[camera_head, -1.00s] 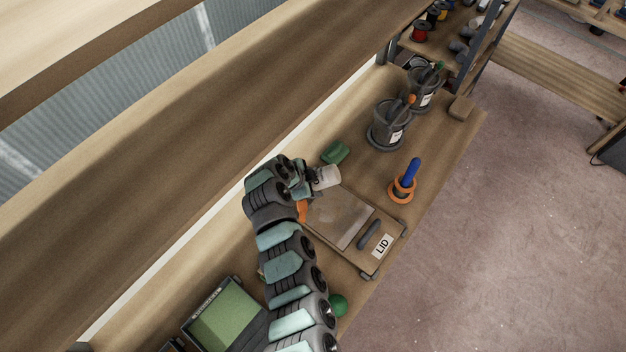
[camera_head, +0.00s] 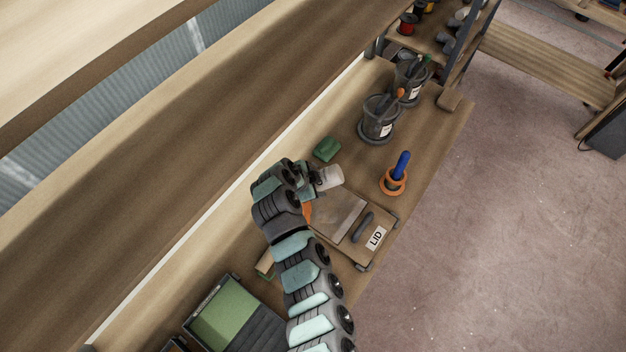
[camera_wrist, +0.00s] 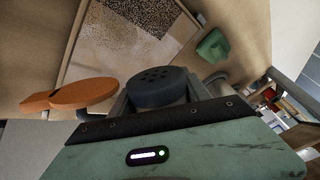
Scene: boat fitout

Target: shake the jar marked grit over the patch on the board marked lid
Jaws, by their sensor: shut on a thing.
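My gripper (camera_head: 312,184) is shut on a pale jar (camera_head: 328,178) above the far edge of the board (camera_head: 374,254), whose label reads LID. In the wrist view the jar's dark perforated cap (camera_wrist: 158,84) sticks out between the jaws. The jar's marking cannot be read, and its exact tilt is hard to tell. The patch (camera_head: 340,216) is a pale rectangle on the board. My arm hides part of the board's left side.
An orange piece (camera_wrist: 82,94) shows near the jaws. A green block (camera_head: 326,149) lies behind the board. A blue-handled tool (camera_head: 402,164) stands in an orange ring at the right. Dark pots (camera_head: 377,122) stand farther back. A green-lined tray (camera_head: 226,314) is at lower left.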

